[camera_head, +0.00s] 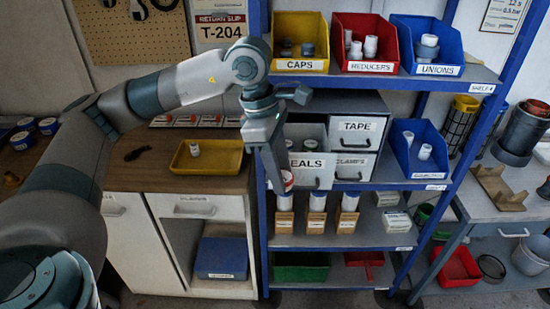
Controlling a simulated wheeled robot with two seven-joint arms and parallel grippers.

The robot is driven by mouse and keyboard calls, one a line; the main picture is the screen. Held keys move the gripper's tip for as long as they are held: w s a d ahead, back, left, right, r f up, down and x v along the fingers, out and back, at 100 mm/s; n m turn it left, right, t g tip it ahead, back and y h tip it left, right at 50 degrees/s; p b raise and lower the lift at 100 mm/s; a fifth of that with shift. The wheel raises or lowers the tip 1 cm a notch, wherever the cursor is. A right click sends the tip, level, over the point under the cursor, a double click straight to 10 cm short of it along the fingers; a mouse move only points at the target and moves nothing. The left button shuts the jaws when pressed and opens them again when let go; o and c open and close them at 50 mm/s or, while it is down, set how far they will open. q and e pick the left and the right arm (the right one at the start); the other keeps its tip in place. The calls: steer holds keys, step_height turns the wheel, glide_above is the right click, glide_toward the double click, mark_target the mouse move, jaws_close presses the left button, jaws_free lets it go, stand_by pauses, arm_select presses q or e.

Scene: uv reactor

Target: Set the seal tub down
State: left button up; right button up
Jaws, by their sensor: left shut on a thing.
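My left gripper (286,184) points down in front of the shelf rack and is shut on a small red-and-white tub (288,177). The gripper partly hides the tub, and no label on it can be read. The tub is at the left front of the pulled-out SEALS drawer (315,182), above the white bottles below. I cannot tell whether it touches the drawer. A yellow tray (228,160) with a small white item (195,150) in it lies on the wooden counter to the left. My right gripper is not in view.
White bottles in wooden holders (317,219) stand below the drawer. CAPS (300,66), REDUCERS and UNIONS bins fill the shelf above. A blue rack post (262,220) stands close to my gripper. The wooden counter (165,172) has free room around the yellow tray.

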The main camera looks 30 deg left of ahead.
arm_select(q)
steer(key=s+d+f+m+g+y+b, duration=0.1)
steer(key=s+d+f+m+g, duration=0.1)
steer(key=f+m, duration=0.5)
steer(key=s+d+f+m+g+y+b, duration=0.1)
steer(key=d+f+m, duration=0.4)
steer(key=m, duration=0.9)
step_height(320, 180, down, 3)
steer(key=shift+s+r+m+g+y+b, duration=0.1)
steer(key=shift+s+m+g+y+b, duration=0.2)
steer(key=shift+s+g+b, duration=0.3)
steer(key=shift+w, duration=0.1)
